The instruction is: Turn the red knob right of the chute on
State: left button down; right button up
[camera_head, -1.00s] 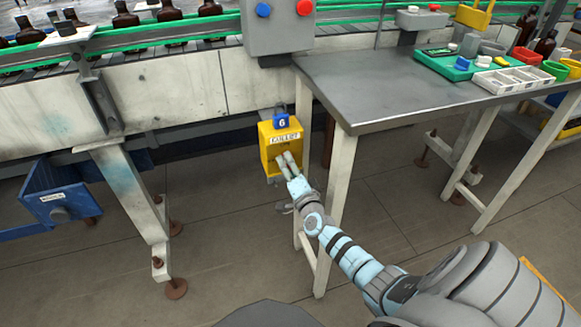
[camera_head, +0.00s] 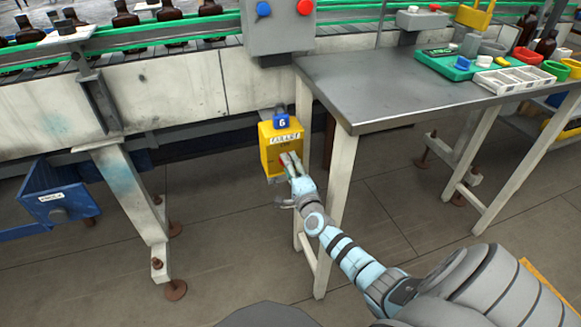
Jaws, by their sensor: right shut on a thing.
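A yellow box (camera_head: 269,158) with a blue tag and a label with small lettering is mounted below the conveyor, left of the table leg. The red knob (camera_head: 283,160) shows as a small patch of red on its front, mostly hidden by my right gripper (camera_head: 289,163). My right gripper is shut on the knob, its arm coming in from the lower right. The blue chute (camera_head: 56,190), with a white label, is at the left. My left gripper is out of view.
A grey metal table (camera_head: 400,82) stands to the right, its white leg (camera_head: 337,190) close beside my right forearm. A grey control box (camera_head: 278,28) with blue and red buttons is above. A white support leg (camera_head: 130,200) stands between chute and yellow box.

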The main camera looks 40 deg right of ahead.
jog(key=shift+f, duration=0.15)
jog(key=o, duration=1.1)
jog(key=shift+o, duration=0.2)
jog(key=v, duration=1.2)
